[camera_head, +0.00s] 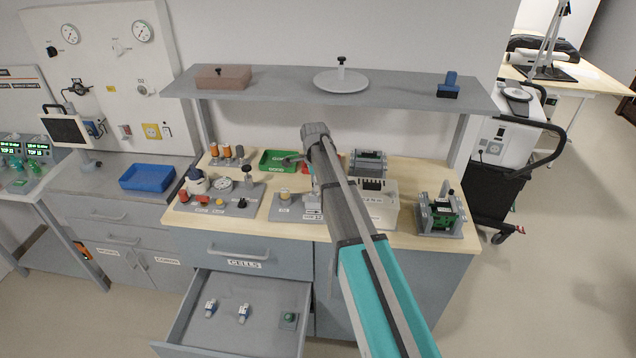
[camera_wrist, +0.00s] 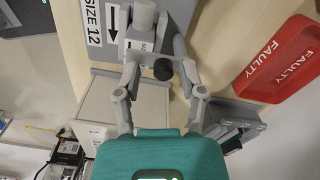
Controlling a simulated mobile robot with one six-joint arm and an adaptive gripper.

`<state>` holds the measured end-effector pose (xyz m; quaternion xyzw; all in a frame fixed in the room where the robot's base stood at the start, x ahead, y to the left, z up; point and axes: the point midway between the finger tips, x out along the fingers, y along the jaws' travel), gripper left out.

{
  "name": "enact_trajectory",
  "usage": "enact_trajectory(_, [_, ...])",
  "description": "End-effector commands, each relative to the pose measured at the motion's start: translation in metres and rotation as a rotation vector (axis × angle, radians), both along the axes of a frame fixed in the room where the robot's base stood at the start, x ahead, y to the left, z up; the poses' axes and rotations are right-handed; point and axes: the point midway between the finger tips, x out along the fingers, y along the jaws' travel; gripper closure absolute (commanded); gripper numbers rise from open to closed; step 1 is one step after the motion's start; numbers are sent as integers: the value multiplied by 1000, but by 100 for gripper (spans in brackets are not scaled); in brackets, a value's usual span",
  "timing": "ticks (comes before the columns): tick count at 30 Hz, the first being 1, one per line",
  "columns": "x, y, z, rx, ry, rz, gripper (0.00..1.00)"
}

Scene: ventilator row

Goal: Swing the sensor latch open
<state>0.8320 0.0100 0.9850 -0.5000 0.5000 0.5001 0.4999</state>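In the wrist view, a black round knob (camera_wrist: 162,69) sits on a grey fixture, beside a grey post (camera_wrist: 143,14) and a pale labelled block (camera_wrist: 139,45). This looks like the sensor latch, but its hinge and how far it stands open cannot be told. My gripper (camera_wrist: 158,62) has its fingers spread, one on each side of the knob, with a visible gap. Contact cannot be told. In the head view, the grey fixture plate (camera_head: 285,212) lies on the bench, and my arm hides part of it and most of the gripper.
A red FAULTY tray (camera_wrist: 272,72) lies right of the gripper in the wrist view. A green tray (camera_head: 272,158), a white box (camera_head: 382,213) and a grey-green unit (camera_head: 441,214) stand on the bench. A shelf (camera_head: 300,88) overhangs behind. The CELLS drawer (camera_head: 262,291) is open in front.

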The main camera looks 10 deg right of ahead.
Motion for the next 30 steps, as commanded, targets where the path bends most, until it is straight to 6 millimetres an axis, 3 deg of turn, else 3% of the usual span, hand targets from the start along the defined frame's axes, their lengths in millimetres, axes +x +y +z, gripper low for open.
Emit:
enact_trajectory(1, [0, 0, 0, 0, 0, 0, 65])
enact_trajectory(7, [0, 0, 0, 0, 1, 0, 100])
enact_trajectory(10, [-1, 0, 0, 0, 2, 0, 100])
enact_trajectory(11, [-1, -20, 0, 0, 2, -7, 100])
enact_trajectory(17, [-2, 0, 0, 1, 4, 12, 100])
enact_trajectory(30, [-4, -1, 0, 2, 5, 193, 100])
